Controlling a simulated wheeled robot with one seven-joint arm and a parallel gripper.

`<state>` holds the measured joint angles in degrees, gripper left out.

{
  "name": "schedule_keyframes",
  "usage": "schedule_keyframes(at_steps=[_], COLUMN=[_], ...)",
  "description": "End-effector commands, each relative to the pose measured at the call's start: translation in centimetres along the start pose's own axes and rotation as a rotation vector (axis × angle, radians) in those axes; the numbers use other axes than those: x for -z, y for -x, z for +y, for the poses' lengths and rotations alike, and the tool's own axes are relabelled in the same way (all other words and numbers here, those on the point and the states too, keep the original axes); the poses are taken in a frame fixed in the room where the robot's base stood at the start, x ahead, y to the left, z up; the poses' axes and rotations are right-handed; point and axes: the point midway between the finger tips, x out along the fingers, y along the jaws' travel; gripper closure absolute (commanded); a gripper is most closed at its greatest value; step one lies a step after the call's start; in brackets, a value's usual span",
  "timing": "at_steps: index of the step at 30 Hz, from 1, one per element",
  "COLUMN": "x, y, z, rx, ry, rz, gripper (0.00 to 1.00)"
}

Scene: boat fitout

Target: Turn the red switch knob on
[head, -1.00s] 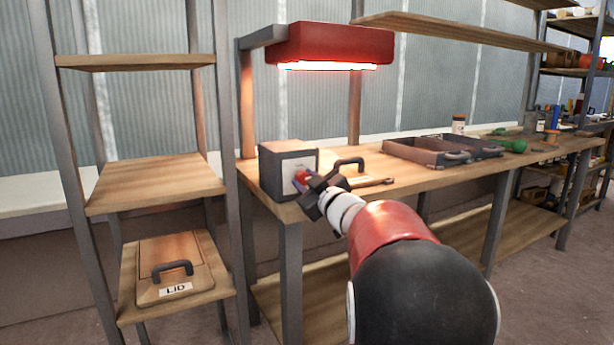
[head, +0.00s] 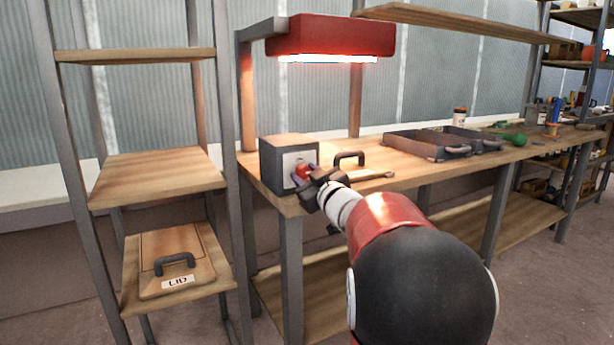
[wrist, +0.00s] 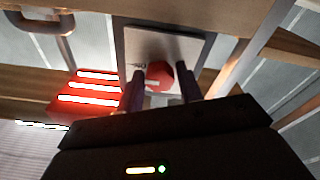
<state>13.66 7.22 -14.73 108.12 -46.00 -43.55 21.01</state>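The red switch knob (head: 303,172) is on the pale front plate of a dark grey box (head: 276,166) standing at the left end of the workbench. In the wrist view the knob (wrist: 159,76) sits between the two fingers of my gripper (wrist: 160,88), with a finger on each side. Some pale plate seems to show between the knob and the fingers, so the fingers look open around it; contact is not clear. In the head view my gripper (head: 312,184) is right at the box front and partly hides the knob. Faint markings are left of the knob in the wrist view.
A red lamp (head: 335,38) glows above the bench (head: 370,170). A dark handle (head: 348,156) and a grey tray (head: 420,150) lie right of the box. A shelf rack with a lid (head: 176,262) labelled LID stands at left.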

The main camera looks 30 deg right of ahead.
Motion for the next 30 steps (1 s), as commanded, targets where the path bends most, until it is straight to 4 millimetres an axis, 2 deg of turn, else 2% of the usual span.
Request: schedule_keyframes(at_steps=[1,3,13,24,30], x=[0.0,0.0,0.0,0.0,0.0], y=[0.0,0.0,0.5,6.2,7.8], z=[0.0,0.0,0.1,0.0,0.0], rx=[0.000,0.000,-0.001,-0.002,0.000], ry=[0.000,0.001,0.002,0.001,0.001], rz=[0.000,0.000,0.000,0.000,0.001], gripper=[0.57,0.50,0.50,0.50,0.50])
